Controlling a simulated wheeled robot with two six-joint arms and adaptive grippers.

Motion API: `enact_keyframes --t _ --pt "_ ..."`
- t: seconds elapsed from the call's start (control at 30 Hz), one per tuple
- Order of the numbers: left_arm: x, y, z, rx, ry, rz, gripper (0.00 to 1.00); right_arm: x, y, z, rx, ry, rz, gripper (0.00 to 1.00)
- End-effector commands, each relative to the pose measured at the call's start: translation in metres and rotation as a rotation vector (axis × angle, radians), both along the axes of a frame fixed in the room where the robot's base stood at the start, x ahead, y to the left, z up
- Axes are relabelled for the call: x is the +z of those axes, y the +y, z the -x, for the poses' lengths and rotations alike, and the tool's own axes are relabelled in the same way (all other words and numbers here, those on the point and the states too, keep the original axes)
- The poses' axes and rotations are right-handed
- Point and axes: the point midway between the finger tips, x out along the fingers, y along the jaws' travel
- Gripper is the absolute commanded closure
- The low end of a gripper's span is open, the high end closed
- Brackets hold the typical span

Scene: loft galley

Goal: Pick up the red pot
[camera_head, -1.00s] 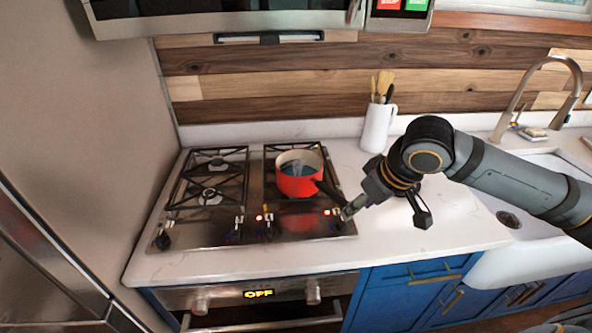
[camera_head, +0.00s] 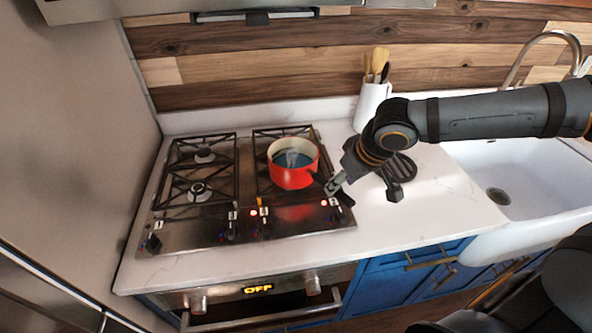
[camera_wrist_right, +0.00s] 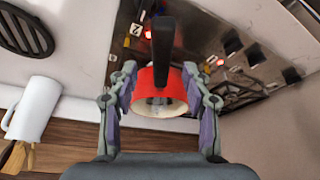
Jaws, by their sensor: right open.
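The red pot (camera_head: 292,176), pale inside with a dark handle, stands upright on the right rear of the stove (camera_head: 190,235). Its handle points toward the lower right, at my right gripper. My right gripper (camera_head: 365,192) is open, just right of the pot and apart from its body. In the right wrist view the red pot (camera_wrist_right: 165,98) shows between the two spread fingers, its dark handle running to the top of the picture. I cannot tell whether a finger touches the handle. My left gripper is not in view.
A white utensil jug (camera_head: 372,104) stands behind my right arm; it also shows in the wrist view (camera_wrist_right: 34,108). A dark slotted oval (camera_head: 400,166) lies on the counter beside the gripper. The sink (camera_head: 525,180) is at right. A wooden wall closes the back.

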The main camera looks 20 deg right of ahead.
Motion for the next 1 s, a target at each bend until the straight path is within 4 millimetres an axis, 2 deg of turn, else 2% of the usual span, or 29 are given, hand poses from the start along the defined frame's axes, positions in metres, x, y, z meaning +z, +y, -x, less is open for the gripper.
enact_keyframes --t 0.17,0.3,0.37,0.6,0.87,1.0 --pt "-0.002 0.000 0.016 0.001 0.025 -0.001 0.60 -0.002 0.000 -0.001 0.001 0.002 0.002 0.51" --pt "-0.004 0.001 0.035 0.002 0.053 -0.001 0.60 -0.015 0.001 -0.004 0.001 0.006 0.008 0.51" --pt "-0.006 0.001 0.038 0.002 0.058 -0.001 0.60 -0.023 0.001 -0.007 0.002 0.005 0.009 0.51" --pt "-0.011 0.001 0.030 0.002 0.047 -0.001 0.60 -0.048 0.005 -0.018 0.001 0.003 0.002 0.51" --pt "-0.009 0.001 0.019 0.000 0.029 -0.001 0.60 -0.049 0.006 -0.019 0.002 0.000 -0.001 0.51" --pt "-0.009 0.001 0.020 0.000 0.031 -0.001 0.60 -0.049 0.006 -0.019 0.002 0.000 -0.001 0.67"
